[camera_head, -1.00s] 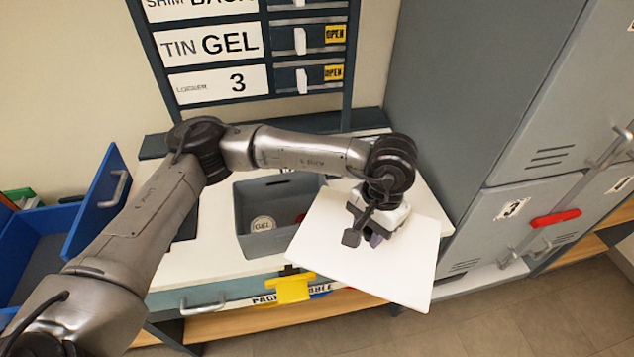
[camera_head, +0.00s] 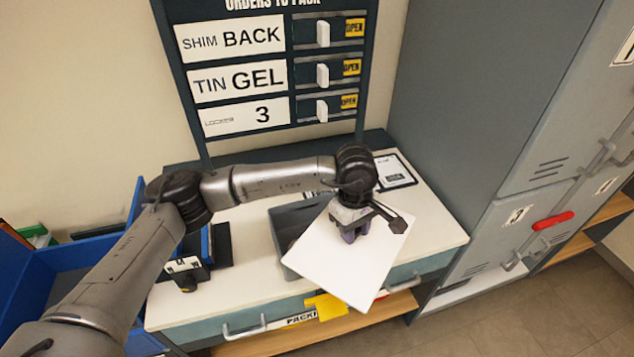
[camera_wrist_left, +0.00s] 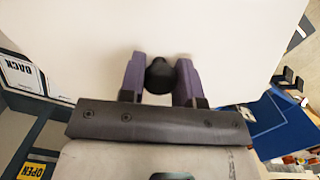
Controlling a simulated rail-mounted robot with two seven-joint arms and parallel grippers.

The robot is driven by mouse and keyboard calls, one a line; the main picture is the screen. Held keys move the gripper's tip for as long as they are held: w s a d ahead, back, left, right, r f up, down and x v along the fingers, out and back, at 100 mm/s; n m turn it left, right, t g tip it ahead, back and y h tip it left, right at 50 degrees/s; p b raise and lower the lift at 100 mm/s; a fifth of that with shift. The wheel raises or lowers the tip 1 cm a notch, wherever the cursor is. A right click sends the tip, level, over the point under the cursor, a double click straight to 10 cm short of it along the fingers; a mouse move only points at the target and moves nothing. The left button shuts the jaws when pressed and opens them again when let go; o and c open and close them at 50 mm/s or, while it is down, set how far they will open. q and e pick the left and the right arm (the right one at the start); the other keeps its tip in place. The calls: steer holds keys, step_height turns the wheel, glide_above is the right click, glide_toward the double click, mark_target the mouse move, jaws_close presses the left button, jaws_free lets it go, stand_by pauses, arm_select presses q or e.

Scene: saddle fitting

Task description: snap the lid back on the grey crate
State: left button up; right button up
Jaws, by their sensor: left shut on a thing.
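The lid (camera_head: 335,262) is a white square plate, turned at an angle and held over the right part of the grey crate (camera_head: 287,218). My left gripper (camera_head: 352,232) is above the lid. In the left wrist view its purple fingers (camera_wrist_left: 160,78) are closed on the lid's dark round knob (camera_wrist_left: 160,75), with the white lid (camera_wrist_left: 215,30) filling most of that view. I cannot tell whether the lid touches the crate. My right gripper is in neither view.
The white bench top (camera_head: 250,295) is clear at front left. A dark device (camera_head: 185,272) and a blue item stand left of the crate. A clipboard (camera_head: 394,170) lies at back right. A yellow tag (camera_head: 326,306) hangs at the front edge; grey lockers (camera_head: 500,130) stand right.

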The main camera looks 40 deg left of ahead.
arm_select(q)
steer(key=w+a+n+p, duration=0.1)
steer(key=n, duration=0.2)
steer(key=w+a+n+p, duration=0.1)
steer(key=n, duration=0.2)
steer(key=w+a+n+t+p, duration=0.1)
steer(key=n, duration=0.1)
steer(key=shift+r+n, duration=0.35)
steer(key=shift+n, duration=0.05)
steer(key=a+n+p, duration=0.1)
steer(key=n, duration=0.1)
steer(key=w+a+n+p, duration=0.1)
steer(key=n, duration=0.2)
steer(key=w+a+n+p, duration=0.1)
steer(key=n, duration=0.2)
steer(key=shift+f+t+y, duration=0.1)
steer(key=shift+t+y, duration=0.3)
steer(key=a+f+n+y+p, duration=0.25)
steer(key=a+n+p, duration=0.5)
steer(key=n, duration=1.05)
steer(key=b+x, duration=0.6)
steer(key=x, duration=0.1)
steer(key=shift+s+g+h, duration=0.15)
steer(key=shift+g+h, duration=0.2)
steer(key=shift+g, duration=0.05)
steer(key=shift+f, duration=0.1)
